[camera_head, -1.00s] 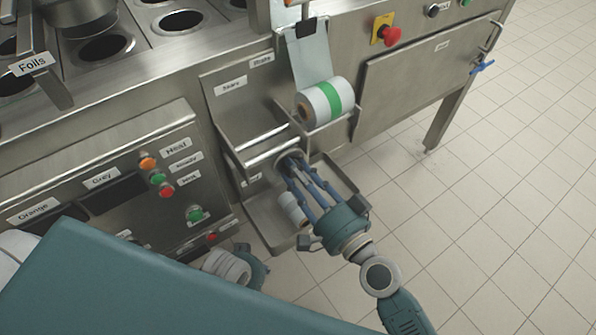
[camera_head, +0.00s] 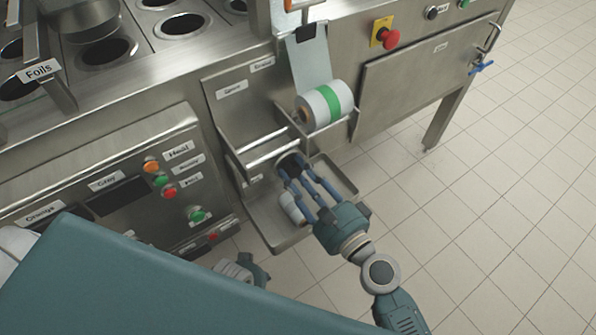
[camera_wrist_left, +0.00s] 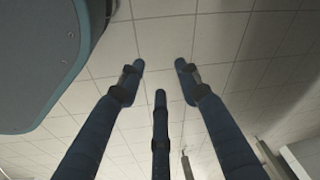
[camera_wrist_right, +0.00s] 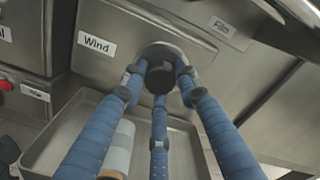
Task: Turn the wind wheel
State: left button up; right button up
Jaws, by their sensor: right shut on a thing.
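The wind wheel (camera_wrist_right: 161,80) is a dark round knob with a metal rim behind it on the machine's front panel. It sits beside the label "Wind" (camera_wrist_right: 97,42) in the right wrist view. In the head view the wheel (camera_head: 290,163) is partly covered by my fingers. My right gripper (camera_head: 296,180) reaches it from the lower right and is shut on it. In the right wrist view its blue fingers (camera_wrist_right: 160,85) close around the wheel. My left gripper (camera_wrist_left: 160,75) is open and empty, pointing at floor tiles. It shows low in the head view (camera_head: 250,268), partly hidden.
A metal tray (camera_head: 275,236) lies below the wheel, with a small white roll (camera_head: 293,208) in it. A larger roll with a green band (camera_head: 326,104) hangs above. A red emergency button (camera_head: 391,38) and a blue-handled valve (camera_head: 481,67) are further right. The floor at right is clear.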

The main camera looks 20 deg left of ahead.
jog(key=m+p, duration=0.1)
jog(key=m, duration=0.3)
pick_arm(q)
jog(key=s+f, duration=0.4)
jog(key=f, duration=0.1)
jog(key=shift+a+f+p, duration=0.3)
jog(key=shift+f+p, duration=0.1)
jog(key=shift+p, duration=0.05)
pick_arm(e)
jog(key=shift+m, duration=1.2)
pick_arm(q)
jog(key=shift+g, duration=0.3)
pick_arm(e)
jog(key=o, duration=1.2)
jog(key=shift+c, duration=0.2)
jog(key=shift+s+d, duration=0.1)
jog(key=v, duration=1.1)
jog(key=shift+s+d, duration=0.25)
